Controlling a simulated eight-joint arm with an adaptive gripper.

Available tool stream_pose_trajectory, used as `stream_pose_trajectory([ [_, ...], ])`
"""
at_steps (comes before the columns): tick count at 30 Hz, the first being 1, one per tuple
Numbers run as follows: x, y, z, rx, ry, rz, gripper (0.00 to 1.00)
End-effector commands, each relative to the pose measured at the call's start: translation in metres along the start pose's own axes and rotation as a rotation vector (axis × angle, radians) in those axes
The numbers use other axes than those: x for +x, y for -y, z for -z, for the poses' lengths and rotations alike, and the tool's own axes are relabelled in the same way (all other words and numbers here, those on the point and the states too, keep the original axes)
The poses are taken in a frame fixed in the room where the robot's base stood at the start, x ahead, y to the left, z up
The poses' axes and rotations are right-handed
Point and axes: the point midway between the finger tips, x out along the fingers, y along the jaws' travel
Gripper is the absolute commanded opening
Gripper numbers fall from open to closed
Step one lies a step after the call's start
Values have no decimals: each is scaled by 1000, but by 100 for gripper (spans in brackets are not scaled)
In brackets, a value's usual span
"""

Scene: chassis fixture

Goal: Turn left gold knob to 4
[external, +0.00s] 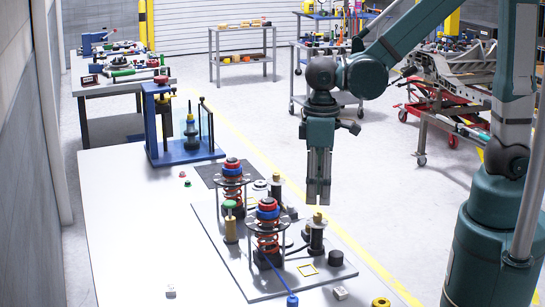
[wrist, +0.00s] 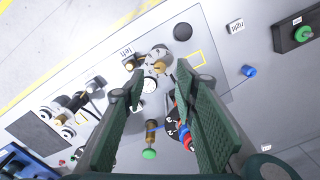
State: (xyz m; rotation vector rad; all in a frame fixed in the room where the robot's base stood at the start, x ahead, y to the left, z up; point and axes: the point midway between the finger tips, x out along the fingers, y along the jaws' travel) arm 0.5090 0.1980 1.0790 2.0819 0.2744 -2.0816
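My gripper (external: 318,200) points down above the chassis plate, its fingers apart and nothing between them; it also shows open in the wrist view (wrist: 161,80). A gold knob (external: 317,217) tops a black post just below the fingertips. In the wrist view a gold knob (wrist: 160,67) shows between the fingers, beside a pale disc. A farther gold-topped post (external: 276,178) stands behind. The knob setting is too small to read.
Two red-spring struts with blue and red tops, near (external: 267,207) and far (external: 232,165), stand left of my gripper. A green-topped gold cylinder (external: 230,226) stands beside them. A black puck (external: 335,258) and yellow square outline (external: 306,268) are nearer.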

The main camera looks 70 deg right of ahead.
Motion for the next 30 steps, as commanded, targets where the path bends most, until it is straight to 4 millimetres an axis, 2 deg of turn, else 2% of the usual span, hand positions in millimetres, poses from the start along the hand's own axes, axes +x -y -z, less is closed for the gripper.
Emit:
stream_pose_trajectory([
  [9,-39,0,0,0,0,0,29],
  [15,-55,0,0,0,0,0,29],
  [30,-62,0,0,0,0,0,29],
])
